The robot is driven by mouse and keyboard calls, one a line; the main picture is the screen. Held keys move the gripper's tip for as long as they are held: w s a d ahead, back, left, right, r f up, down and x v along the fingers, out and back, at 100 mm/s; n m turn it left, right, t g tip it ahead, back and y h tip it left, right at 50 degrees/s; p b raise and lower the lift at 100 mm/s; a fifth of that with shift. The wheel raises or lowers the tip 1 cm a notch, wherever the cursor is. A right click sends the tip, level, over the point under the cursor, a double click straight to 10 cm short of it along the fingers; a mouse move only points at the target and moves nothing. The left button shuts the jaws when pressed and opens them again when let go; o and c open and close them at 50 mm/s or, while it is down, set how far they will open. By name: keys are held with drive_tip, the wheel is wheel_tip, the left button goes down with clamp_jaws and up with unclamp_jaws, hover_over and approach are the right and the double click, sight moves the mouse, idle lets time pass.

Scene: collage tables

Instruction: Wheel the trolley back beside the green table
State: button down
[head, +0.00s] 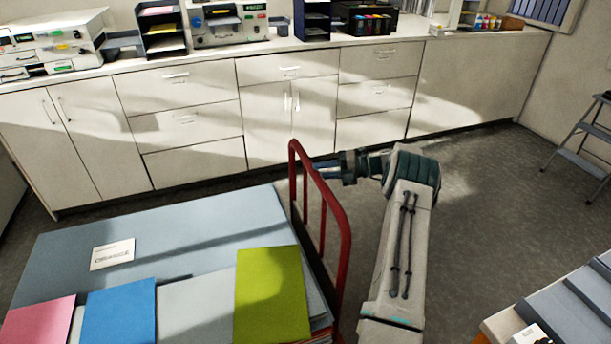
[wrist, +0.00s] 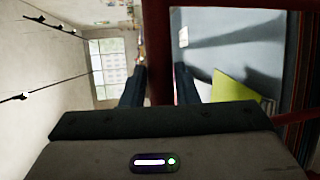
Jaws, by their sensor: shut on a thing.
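The trolley's red tubular handle (head: 340,222) stands upright at the right end of a flat grey-blue top (head: 190,222). Coloured paper lies on this top along the front: pink, blue, grey-blue and a lime-green stack (head: 271,292). In the wrist view the two dark fingers (wrist: 159,88) are shut on the red bar (wrist: 158,40), one on each side. The trolley's wheels and underside are hidden. I cannot make out a green table in either view.
A long white cabinet row (head: 290,100) with machines and trays on its counter runs along the back. Grey carpet (head: 470,215) is clear right of my arm. A step stool (head: 585,140) stands far right. Another table (head: 575,312) with grey-blue boards is at lower right.

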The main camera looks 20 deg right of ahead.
drive_tip(key=shift+s+d+f+g, duration=0.15)
drive_tip(key=shift+f+g, duration=0.15)
drive_tip(key=shift+f, duration=0.2)
drive_tip(key=c, duration=1.4)
unclamp_jaws()
drive_tip(key=shift+c, duration=0.2)
drive_tip(key=o, duration=0.3)
drive_tip(key=shift+w+f, duration=0.1)
drive_tip(key=shift+w, duration=0.1)
drive_tip(key=b+v, duration=0.2)
drive_tip(key=v, duration=1.3)
